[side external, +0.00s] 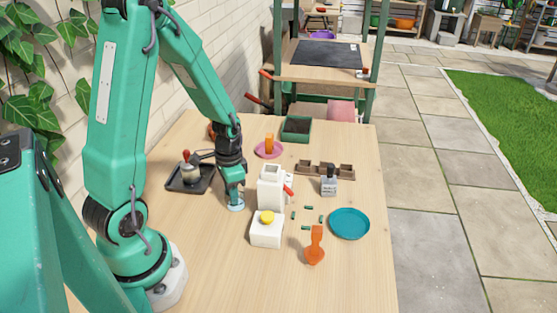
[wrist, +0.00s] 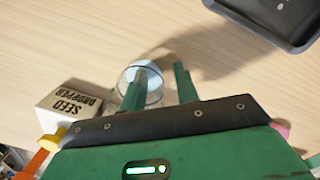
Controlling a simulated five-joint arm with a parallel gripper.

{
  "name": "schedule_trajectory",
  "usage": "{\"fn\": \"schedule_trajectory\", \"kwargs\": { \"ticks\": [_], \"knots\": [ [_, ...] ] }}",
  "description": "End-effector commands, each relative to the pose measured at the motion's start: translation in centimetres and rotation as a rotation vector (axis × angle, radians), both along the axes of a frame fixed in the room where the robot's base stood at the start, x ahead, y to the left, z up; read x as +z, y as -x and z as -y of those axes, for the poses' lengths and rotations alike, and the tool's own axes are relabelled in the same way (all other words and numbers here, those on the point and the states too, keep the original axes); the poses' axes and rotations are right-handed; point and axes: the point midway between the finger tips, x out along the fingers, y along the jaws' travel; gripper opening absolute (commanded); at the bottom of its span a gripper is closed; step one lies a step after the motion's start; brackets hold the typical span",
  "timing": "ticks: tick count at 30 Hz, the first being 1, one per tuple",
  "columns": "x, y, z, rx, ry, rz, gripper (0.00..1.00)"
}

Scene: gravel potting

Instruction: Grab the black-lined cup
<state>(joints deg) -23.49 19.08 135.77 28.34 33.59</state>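In the side external view the cup (side external: 236,208) shows low beneath my gripper (side external: 236,196). In the wrist view my gripper (wrist: 160,82) has its two green fingers apart. The left finger overlaps the cup; I cannot tell whether it is inside the cup or in front of it. The right finger is to the right of the cup, with bare table beyond it. The gripper holds nothing that I can see.
A white seed dropper box (wrist: 68,103) is left of the cup. A dark tray (wrist: 262,28) lies at upper right. In the side view, a white device (side external: 268,190) with a red lever stands right of my gripper. A teal saucer (side external: 349,224) and orange scoop (side external: 314,248) are farther right.

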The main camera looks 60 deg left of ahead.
Motion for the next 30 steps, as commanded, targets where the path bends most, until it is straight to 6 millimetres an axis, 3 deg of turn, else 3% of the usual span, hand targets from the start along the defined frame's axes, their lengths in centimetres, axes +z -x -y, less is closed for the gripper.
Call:
{"fn": "schedule_trajectory", "kwargs": {
  "ticks": [10,15,30],
  "knots": [
    [0.03,0.0,0.0,0.0,0.0,0.0,0.29],
    [0.03,-0.01,0.0,0.0,0.0,0.0,0.0],
    [0.25,-0.02,-0.01,0.0,0.0,0.0,0.0]
  ]
}}
